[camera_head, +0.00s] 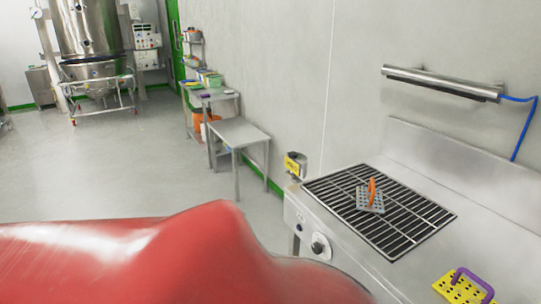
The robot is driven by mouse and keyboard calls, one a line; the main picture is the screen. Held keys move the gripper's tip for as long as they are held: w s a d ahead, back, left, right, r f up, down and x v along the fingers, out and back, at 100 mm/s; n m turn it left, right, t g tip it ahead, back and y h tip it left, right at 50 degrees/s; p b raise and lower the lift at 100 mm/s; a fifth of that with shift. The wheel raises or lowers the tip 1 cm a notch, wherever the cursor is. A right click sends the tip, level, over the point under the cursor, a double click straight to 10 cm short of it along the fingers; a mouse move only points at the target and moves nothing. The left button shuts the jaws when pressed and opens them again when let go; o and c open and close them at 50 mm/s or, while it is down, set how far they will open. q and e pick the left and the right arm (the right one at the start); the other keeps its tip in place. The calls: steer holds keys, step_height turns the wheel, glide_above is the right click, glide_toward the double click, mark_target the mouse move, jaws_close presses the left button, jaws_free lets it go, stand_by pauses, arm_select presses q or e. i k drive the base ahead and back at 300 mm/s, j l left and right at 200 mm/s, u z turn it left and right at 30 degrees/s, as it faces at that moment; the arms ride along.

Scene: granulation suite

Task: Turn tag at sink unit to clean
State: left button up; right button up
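The steel sink unit (497,229) stands along the wall at the right. A small yellow tag (292,167) with dark markings sits by its far left corner, in or on a grey metal holder. The markings are too small to read, so I cannot tell which side shows. Neither of my grippers is in view.
A grey perforated piece with an orange handle (371,189) lies on the sink's black grate (408,239). A yellow perforated piece (456,289) with a purple handle lies front right. A round knob (319,248) is on the front.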

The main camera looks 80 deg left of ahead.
mark_target(292, 165)
steer(key=u, duration=2.45)
